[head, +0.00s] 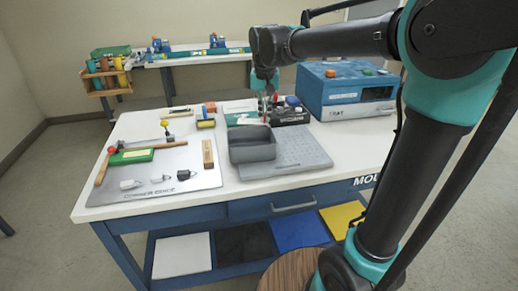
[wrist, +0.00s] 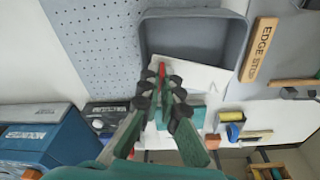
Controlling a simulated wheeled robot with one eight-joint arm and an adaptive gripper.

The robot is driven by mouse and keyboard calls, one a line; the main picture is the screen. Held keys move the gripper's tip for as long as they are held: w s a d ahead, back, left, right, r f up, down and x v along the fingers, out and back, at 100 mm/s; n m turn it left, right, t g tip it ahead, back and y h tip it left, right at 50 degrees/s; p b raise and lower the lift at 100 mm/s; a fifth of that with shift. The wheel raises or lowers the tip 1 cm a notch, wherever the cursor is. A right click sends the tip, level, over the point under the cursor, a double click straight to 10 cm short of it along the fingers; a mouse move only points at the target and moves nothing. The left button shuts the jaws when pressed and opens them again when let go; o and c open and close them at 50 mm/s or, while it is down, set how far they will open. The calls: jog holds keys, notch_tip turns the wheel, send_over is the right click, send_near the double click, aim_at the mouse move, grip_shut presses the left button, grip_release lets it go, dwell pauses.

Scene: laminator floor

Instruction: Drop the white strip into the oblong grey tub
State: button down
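The oblong grey tub (head: 253,151) stands open on the near side of the bench, at the corner of a perforated grey plate. It also shows at the top of the wrist view (wrist: 195,36). My gripper (head: 265,105) is just beyond the tub in the head view. In the wrist view my gripper's fingertips (wrist: 163,80) converge around a small red part. The white strip (wrist: 205,76) spreads from there across the tub's near rim and hides part of it. It looks held by the red part, though the grip is partly hidden.
A blue machine (head: 345,96) stands to the right, with a dark button box (head: 290,115) beside my gripper. A green card (head: 240,119) lies behind the tub. A wooden edge stop (head: 208,152) and a grey mat (head: 155,190) with tools lie left.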

aim_at(265, 123)
jog(key=shift+f, duration=2.8)
jog(key=c, duration=1.6)
grip_release()
jog(key=shift+c, duration=0.2)
notch_tip(265, 123, up, 12)
jog(key=s, duration=0.1)
jog(key=shift+s, duration=0.4)
